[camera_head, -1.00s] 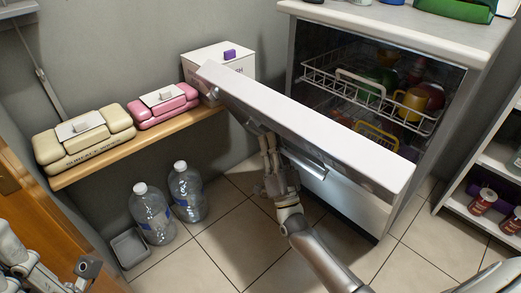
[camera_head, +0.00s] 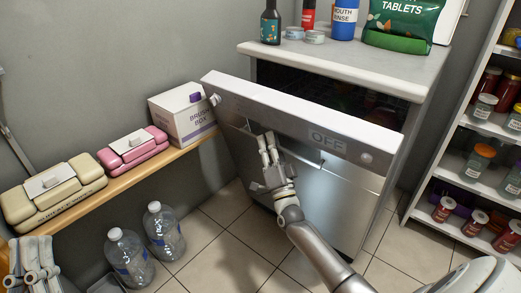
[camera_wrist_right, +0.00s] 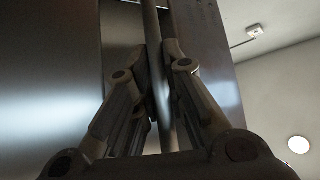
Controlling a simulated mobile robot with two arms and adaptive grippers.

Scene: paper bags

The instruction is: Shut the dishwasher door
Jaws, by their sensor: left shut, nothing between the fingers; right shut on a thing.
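The dishwasher door (camera_head: 310,185) is silver with a white top edge and a panel reading OFF. It is tilted partly open, its top edge standing out from the dishwasher body. The dishwasher sits under a pale countertop (camera_head: 340,65); its dark interior shows only in a narrow gap. My right gripper (camera_head: 268,145) is at the door's front, at the handle. In the right wrist view its fingers (camera_wrist_right: 165,70) are shut around the bar-like handle (camera_wrist_right: 172,95). My left gripper (camera_head: 35,265) is at the lower left, shut and empty, away from the door.
A wooden shelf on the left holds a brush box (camera_head: 183,115) and pink (camera_head: 133,150) and cream (camera_head: 50,190) packs. Large bottles (camera_head: 163,230) stand on the tiled floor below. A jar rack (camera_head: 465,185) stands at the right. Bottles and a green tablets bag (camera_head: 405,22) stand on the countertop.

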